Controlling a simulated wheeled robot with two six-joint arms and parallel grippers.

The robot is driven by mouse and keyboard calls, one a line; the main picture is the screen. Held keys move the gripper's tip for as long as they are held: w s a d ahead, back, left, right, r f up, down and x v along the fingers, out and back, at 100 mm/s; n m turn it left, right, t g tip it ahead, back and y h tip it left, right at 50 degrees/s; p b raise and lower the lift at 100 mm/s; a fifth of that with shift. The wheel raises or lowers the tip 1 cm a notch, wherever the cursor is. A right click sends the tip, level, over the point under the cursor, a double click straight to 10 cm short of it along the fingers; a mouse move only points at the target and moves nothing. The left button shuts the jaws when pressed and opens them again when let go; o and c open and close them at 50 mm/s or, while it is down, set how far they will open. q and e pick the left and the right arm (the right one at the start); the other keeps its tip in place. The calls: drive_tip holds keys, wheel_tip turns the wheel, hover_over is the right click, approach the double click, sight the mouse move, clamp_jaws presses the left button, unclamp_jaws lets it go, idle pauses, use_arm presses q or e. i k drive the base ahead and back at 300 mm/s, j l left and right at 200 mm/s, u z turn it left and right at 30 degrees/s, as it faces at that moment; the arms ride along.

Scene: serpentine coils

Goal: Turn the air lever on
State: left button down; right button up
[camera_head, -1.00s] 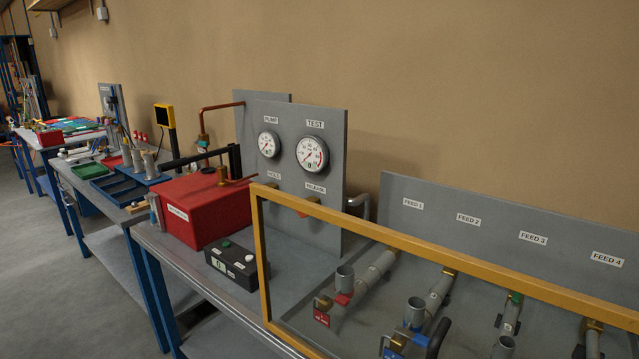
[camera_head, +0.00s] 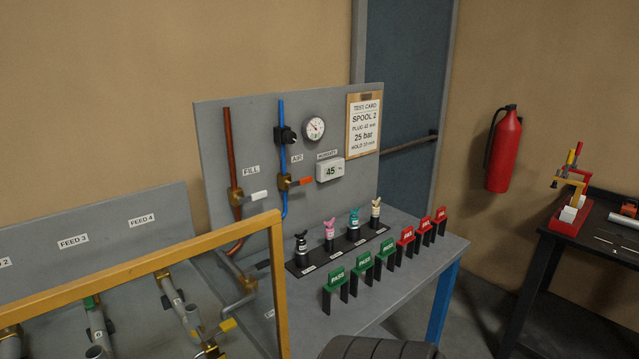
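The air lever (camera_head: 299,182) is an orange handle on a brass valve, on the blue air pipe (camera_head: 283,150) of the grey upright panel (camera_head: 225,130). It points right, across the pipe. The "AIR" label (camera_head: 297,158) is just above it. To its left, a white-handled fill lever (camera_head: 257,195) sits on the copper pipe (camera_head: 232,150). A round gauge (camera_head: 314,128) is above the air lever.
A yellow-framed clear guard (camera_head: 150,258) stands at the left front, over the feed pipes. Several black-based plugs and green and red tags (camera_head: 335,278) stand on the bench before the panel. A fire extinguisher (camera_head: 505,150) hangs on the wall at right.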

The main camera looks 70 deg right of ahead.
sight(306, 180)
drive_tip(key=z, duration=2.2)
drive_tip(key=i+l, duration=0.2)
drive_tip(key=l, duration=0.15)
drive_tip(key=i+l+u, duration=0.1)
drive_tip(key=l, duration=0.25)
drive_tip(key=i+l, duration=0.25)
drive_tip(key=i+l+u, duration=0.1)
drive_tip(key=l, duration=0.35)
